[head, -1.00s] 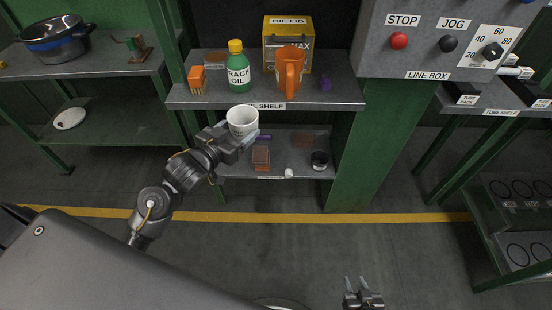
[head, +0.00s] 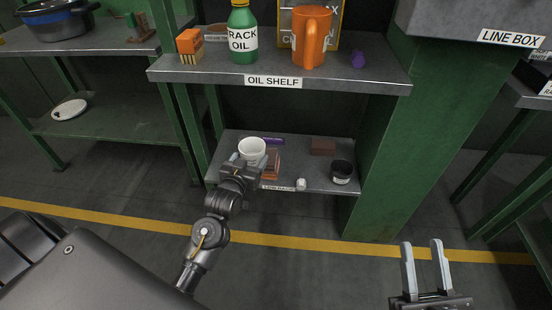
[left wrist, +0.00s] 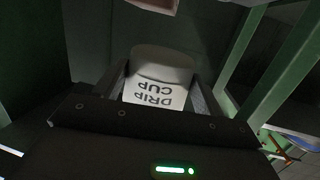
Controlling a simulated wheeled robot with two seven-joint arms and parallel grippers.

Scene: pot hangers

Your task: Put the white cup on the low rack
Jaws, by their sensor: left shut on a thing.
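The white cup (head: 252,149) is upright in my left gripper (head: 247,163), over the left part of the low rack (head: 325,180). I cannot tell whether its base touches the rack. In the left wrist view the cup (left wrist: 157,83) sits between the two fingers, with "DRIP CUP" lettering facing the camera. My left gripper is shut on the cup. My right gripper (head: 424,268) is open and empty at the lower right, away from the rack.
On the low rack are a reddish-brown block stack (head: 272,165), a purple item (head: 273,141), a brown block (head: 323,146), a dark cup (head: 342,171) and a small white item (head: 301,184). The oil shelf (head: 370,78) overhangs it. A green post (head: 385,160) stands right.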

